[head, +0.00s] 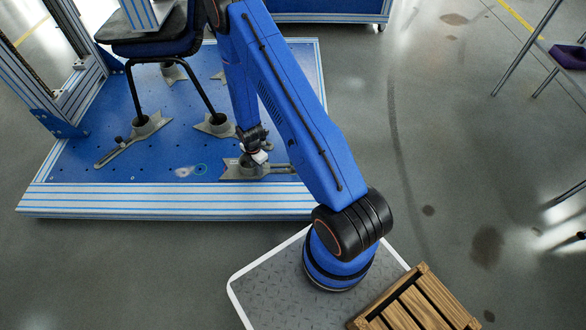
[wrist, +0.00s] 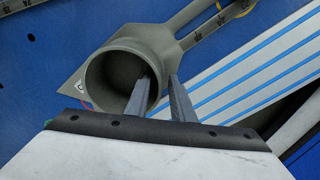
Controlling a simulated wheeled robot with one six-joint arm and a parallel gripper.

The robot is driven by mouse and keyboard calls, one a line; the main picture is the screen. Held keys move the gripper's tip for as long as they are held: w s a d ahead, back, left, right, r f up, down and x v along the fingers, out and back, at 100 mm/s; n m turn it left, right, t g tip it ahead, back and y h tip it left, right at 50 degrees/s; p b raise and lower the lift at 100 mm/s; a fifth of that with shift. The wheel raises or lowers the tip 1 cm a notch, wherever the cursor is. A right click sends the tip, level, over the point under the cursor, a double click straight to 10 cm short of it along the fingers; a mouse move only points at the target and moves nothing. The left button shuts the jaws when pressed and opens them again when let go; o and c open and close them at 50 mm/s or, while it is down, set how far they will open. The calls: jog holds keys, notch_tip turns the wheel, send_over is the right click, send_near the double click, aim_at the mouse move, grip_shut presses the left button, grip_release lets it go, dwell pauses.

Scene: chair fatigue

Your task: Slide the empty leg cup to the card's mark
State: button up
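The empty leg cup (wrist: 112,62) is a grey round socket with a pointed foot and a long slotted arm; it lies on the blue platform. In the head view the cup (head: 236,170) sits near the platform's front edge, partly covered by my gripper (head: 254,158). In the wrist view my gripper (wrist: 160,80) has one finger inside the cup and one outside, straddling its wall. A gap shows between the fingers; firm contact cannot be made out.
A chair (head: 150,45) stands on the platform (head: 95,160) with its legs in other grey cups, one (head: 145,127) left of the ring. A metal frame (head: 40,70) rises at the left. A wooden crate (head: 420,305) is at the bottom right.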

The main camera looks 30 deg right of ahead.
jog(key=shift+r, duration=2.95)
jog(key=shift+r, duration=0.2)
jog(key=s+r+m+t, duration=0.1)
jog(key=s+r+m, duration=0.15)
jog(key=r, duration=0.95)
jog(key=s+r+m, duration=0.1)
jog(key=r+m, duration=0.3)
jog(key=r, duration=0.7)
jog(key=s+r+m+t, duration=0.1)
jog(key=s+r+m, duration=0.15)
jog(key=r, duration=0.95)
jog(key=s+r+m+t, duration=0.1)
jog(key=s+r+m, duration=0.4)
jog(key=s+r, duration=0.4)
jog(key=s+r+m+t, duration=0.1)
jog(key=s+r+m, duration=0.5)
jog(key=s, duration=1)
notch_tip(320, 180, up, 4)
jog(key=shift+s+a+f+t, duration=0.15)
jog(key=shift+s+a+t, duration=0.15)
jog(key=shift+s+t, duration=0.1)
